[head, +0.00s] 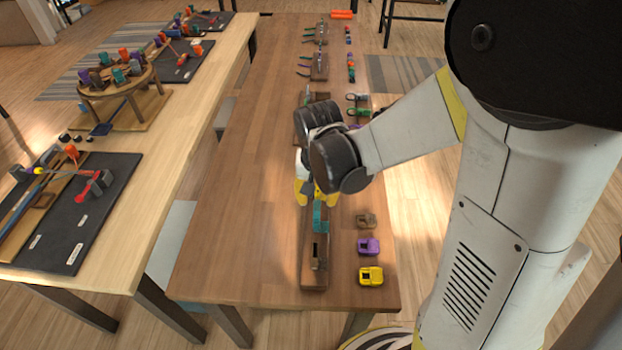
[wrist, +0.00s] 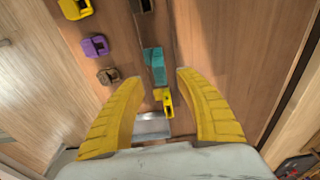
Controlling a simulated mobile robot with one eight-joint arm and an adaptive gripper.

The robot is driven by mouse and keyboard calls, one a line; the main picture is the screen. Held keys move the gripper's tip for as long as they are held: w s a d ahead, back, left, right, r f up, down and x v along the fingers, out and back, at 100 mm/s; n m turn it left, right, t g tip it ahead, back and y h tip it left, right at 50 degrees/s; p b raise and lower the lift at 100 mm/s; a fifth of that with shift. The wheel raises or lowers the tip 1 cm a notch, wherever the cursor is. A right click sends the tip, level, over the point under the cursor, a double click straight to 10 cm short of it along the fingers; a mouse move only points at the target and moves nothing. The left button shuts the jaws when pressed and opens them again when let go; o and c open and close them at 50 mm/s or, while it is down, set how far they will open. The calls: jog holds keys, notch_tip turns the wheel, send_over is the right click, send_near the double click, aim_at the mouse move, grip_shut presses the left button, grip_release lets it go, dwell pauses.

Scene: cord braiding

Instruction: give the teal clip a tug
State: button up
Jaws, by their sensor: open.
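The teal clip (head: 319,218) stands on a narrow wooden board (head: 314,284) on the brown table. It also shows in the wrist view (wrist: 153,62), at the middle of the picture. My gripper (head: 316,199) is open and points down over the board. In the wrist view its two yellow fingers (wrist: 160,78) are spread to either side of the board. The teal clip lies just beyond the fingertips, between their lines, and is not gripped. A small yellow piece (wrist: 166,101) sits between the fingers. My gripper and arm hide part of the board in the head view.
A brown clip (head: 366,220), a purple clip (head: 368,246) and a yellow clip (head: 370,275) lie in a row right of the board. A dark brown holder (head: 317,256) stands on the board's near end. The table's left side is clear.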

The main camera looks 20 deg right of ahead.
aim_at(317, 206)
jog(key=f, duration=0.1)
jog(key=f+b, duration=0.1)
jog(key=f, duration=0.3)
jog(key=shift+w+d+f+b, duration=0.1)
jog(key=shift+w+f+b, duration=0.05)
jog(key=shift+w+b, duration=0.2)
grip_shut()
